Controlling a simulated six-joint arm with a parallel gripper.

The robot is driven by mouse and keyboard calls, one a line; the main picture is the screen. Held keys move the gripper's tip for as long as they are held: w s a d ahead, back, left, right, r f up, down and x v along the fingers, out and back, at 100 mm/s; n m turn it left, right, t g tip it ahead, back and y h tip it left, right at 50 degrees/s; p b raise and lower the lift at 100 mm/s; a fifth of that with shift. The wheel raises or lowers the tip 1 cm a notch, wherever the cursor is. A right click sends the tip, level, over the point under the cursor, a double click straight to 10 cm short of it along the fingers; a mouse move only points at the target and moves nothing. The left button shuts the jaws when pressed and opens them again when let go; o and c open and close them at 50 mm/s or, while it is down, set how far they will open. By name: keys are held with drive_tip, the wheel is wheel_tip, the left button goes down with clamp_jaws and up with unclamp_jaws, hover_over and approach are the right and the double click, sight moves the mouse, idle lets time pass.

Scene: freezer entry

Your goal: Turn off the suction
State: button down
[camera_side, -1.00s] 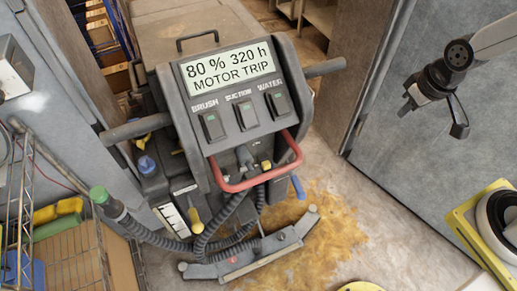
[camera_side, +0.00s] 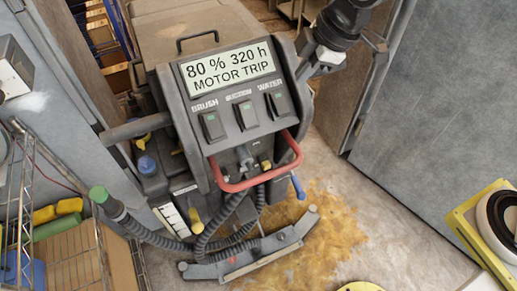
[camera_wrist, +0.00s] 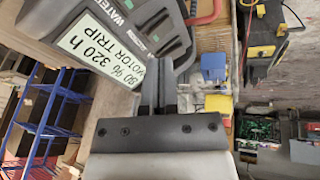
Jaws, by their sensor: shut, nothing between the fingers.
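The grey floor-cleaning machine (camera_side: 225,160) has a slanted panel with three dark switches. The suction switch (camera_side: 246,113) is in the middle, between the brush switch (camera_side: 212,126) and the water switch (camera_side: 278,104). Above them the display (camera_side: 228,68) reads "80 % 320 h MOTOR TRIP"; it also shows in the wrist view (camera_wrist: 100,57). My gripper (camera_side: 318,62) is at the panel's upper right corner, apart from the suction switch. Its tips are hard to make out in the side view. In the wrist view my gripper (camera_wrist: 158,88) is shut and empty, its fingers together beside the panel.
A red bar (camera_side: 262,178) curves out below the switches, and a grey handle (camera_side: 135,128) sticks out on the left. Yellow-brown stain (camera_side: 330,225) covers the floor. A yellow-framed item (camera_side: 468,232) stands at lower right. A wire rack (camera_side: 20,215) is at left.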

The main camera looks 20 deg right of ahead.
drive_tip(key=a+n, duration=0.1)
drive_tip(key=a+r, duration=0.1)
drive_tip(key=a, duration=0.1)
drive_tip(key=a+r+n, duration=0.1)
drive_tip(key=shift+s+a+r+n+y, duration=0.1)
drive_tip(key=shift+s+a+n+y, duration=0.05)
drive_tip(key=shift+a+n+y, duration=0.2)
approach(246, 111)
wheel_tip(246, 111, down, 3)
drive_tip(key=s+a, duration=0.1)
drive_tip(key=a, duration=0.1)
drive_tip(key=shift+w+a+f, duration=0.1)
drive_tip(key=shift+w+f, duration=0.7)
drive_tip(key=shift+f, duration=0.15)
drive_tip(key=shift+w+f, duration=0.5)
drive_tip(key=shift+w, duration=0.1)
drive_tip(key=shift+w, duration=0.1)
